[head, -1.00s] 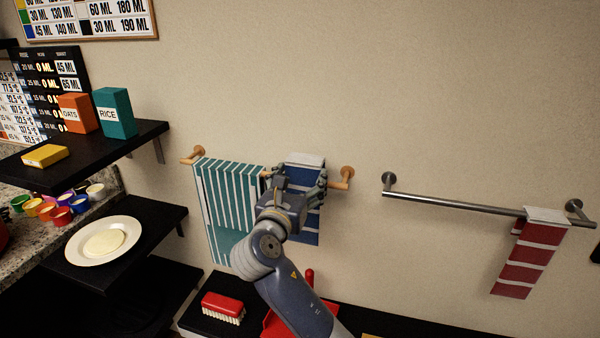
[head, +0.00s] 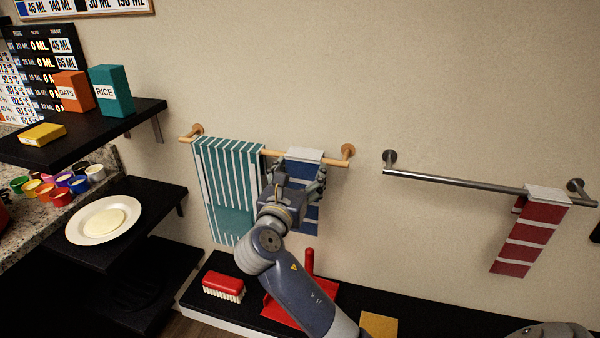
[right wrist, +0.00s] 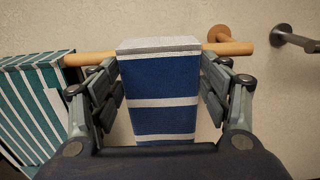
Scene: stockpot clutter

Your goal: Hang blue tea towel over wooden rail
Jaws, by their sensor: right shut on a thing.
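The blue tea towel (head: 303,170), with white stripes, hangs at the right part of the wooden rail (head: 335,161). Its pale top fold lies at rail height, and the rail shows on both sides of it. In the right wrist view the towel (right wrist: 163,85) fills the space between the fingers, with the rail (right wrist: 90,58) behind. My right gripper (head: 296,176) is shut on the towel just below the rail; it also shows in the right wrist view (right wrist: 160,90). The towel's back side is hidden. My left gripper is not in view.
A teal striped towel (head: 228,185) hangs on the rail's left part, close beside the gripper. A metal rail (head: 450,182) with a red towel (head: 530,235) is to the right. Below is a black shelf with a red brush (head: 223,285) and red dustpan (head: 285,310).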

